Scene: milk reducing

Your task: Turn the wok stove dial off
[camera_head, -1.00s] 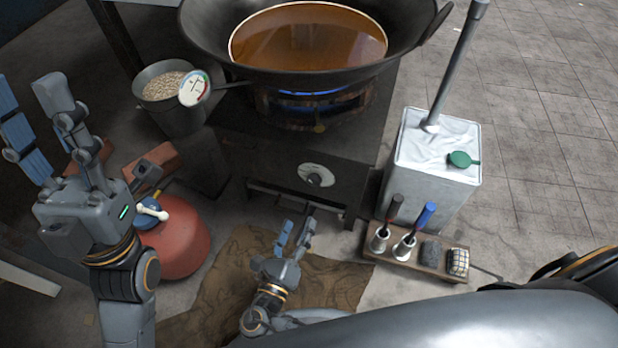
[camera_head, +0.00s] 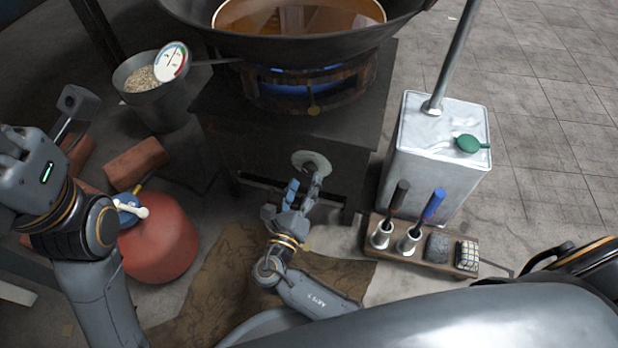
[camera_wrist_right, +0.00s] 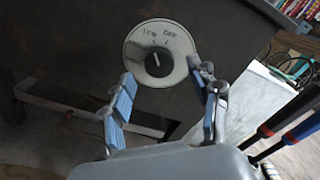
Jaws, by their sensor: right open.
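The stove dial is a pale round plate with a dark knob on the front of the dark stove (camera_head: 285,150). The dial (camera_wrist_right: 160,52) shows fully in the right wrist view, just beyond the fingertips, with lettering near its top edge. In the head view the dial (camera_head: 312,160) is partly covered by my right gripper (camera_head: 303,187). In the right wrist view the gripper (camera_wrist_right: 165,95) is open and empty, with blue-padded fingers apart on either side below the dial. A blue flame (camera_head: 305,76) burns under the wok (camera_head: 300,45). My left gripper (camera_head: 12,145) is at the left edge, its fingers mostly cut off.
A silver can (camera_head: 430,150) with a green cap stands right of the stove. A wooden tray (camera_head: 425,262) with handled tools lies before it. A grain bucket (camera_head: 155,100) and a red gas cylinder (camera_head: 160,240) are on the left.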

